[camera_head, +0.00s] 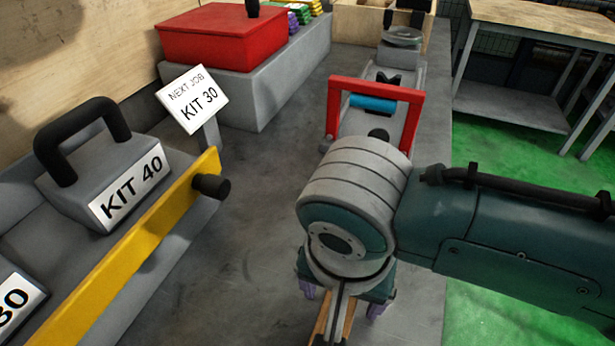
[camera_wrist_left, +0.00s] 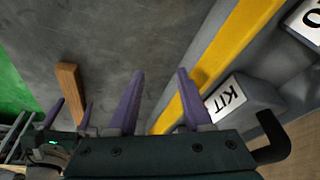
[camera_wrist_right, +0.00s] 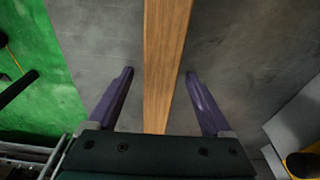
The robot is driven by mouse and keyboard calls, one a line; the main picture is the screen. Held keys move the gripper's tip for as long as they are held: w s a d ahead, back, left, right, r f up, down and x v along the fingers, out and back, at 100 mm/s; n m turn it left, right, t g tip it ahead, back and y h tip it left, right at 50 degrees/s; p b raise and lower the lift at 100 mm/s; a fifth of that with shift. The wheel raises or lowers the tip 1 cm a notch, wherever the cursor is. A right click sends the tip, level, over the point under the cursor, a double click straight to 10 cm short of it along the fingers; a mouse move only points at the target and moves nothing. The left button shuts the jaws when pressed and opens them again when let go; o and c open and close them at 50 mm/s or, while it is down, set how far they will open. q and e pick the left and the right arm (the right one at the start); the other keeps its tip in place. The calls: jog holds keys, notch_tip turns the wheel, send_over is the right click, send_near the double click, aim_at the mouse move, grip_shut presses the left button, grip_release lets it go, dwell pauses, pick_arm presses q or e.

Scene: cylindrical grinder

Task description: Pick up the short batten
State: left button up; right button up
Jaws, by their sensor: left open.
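A wooden batten (camera_wrist_right: 166,60) runs from the top edge down between the fingers of my right gripper (camera_wrist_right: 160,72) in the right wrist view. That gripper is open, with a gap on each side of the wood. In the left wrist view the batten (camera_wrist_left: 70,85) shows one end, with the right gripper's purple fingers by its lower part. In the head view only slivers of wood (camera_head: 322,325) show under my right wrist, so its full length is hidden. My left gripper (camera_wrist_left: 160,71) is open and empty over the grey bench, beside the yellow rail; it is not in the head view.
A yellow rail (camera_head: 135,245) with a black knob edges a grey tray holding a KIT 40 block (camera_head: 105,175). A KIT 30 sign (camera_head: 192,98), a red box (camera_head: 222,42) and a red-framed fixture (camera_head: 375,90) stand farther back. Bare grey bench lies between.

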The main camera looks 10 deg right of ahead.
grip_shut()
dwell(0.5)
